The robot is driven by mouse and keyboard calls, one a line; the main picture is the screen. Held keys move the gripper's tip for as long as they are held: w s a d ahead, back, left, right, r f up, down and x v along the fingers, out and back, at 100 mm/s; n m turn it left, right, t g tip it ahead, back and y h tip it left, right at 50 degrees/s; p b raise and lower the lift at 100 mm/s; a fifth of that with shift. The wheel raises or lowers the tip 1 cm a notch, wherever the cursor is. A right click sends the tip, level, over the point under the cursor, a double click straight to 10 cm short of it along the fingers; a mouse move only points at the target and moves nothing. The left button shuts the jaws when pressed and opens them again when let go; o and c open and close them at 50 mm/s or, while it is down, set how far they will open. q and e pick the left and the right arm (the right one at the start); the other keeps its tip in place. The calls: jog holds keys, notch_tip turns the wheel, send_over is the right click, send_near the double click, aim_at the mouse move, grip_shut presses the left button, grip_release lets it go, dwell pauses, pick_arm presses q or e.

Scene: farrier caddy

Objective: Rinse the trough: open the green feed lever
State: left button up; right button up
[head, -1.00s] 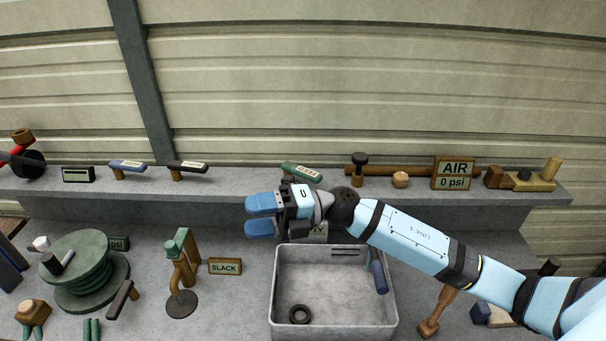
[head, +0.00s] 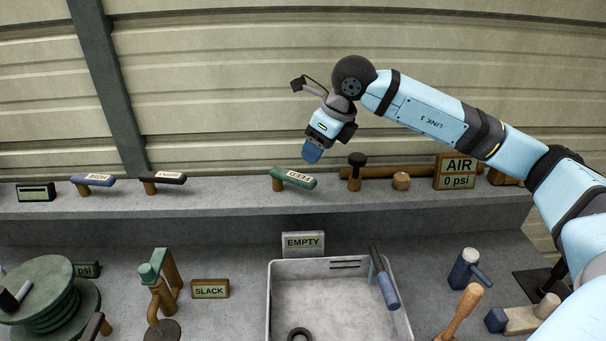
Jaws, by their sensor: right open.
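The green feed lever (head: 294,178), labelled FEED, lies across its wooden post on the raised back ledge. My right gripper (head: 312,155) is open and empty above the lever's right end, with its blue fingers pointing down; it appears apart from the lever. The grey trough (head: 273,300) stands on the lower bench with a dark ring (head: 299,334) inside. A sign reading EMPTY (head: 303,242) stands behind it. My left gripper is not in view.
A blue lever (head: 94,180) and a dark lever (head: 163,177) stand left of the feed lever. A black-topped knob (head: 356,164) stands close on its right, before a wooden pipe and the AIR sign (head: 455,172). A blue-handled tool (head: 388,290) leans at the trough's right side.

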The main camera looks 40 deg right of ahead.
aim_at(302, 177)
jog(key=p+x, duration=0.1)
jog(key=x, duration=0.8)
jog(key=shift+w+a+f, duration=0.1)
jog(key=shift+w+f, duration=0.05)
jog(key=shift+f, duration=0.1)
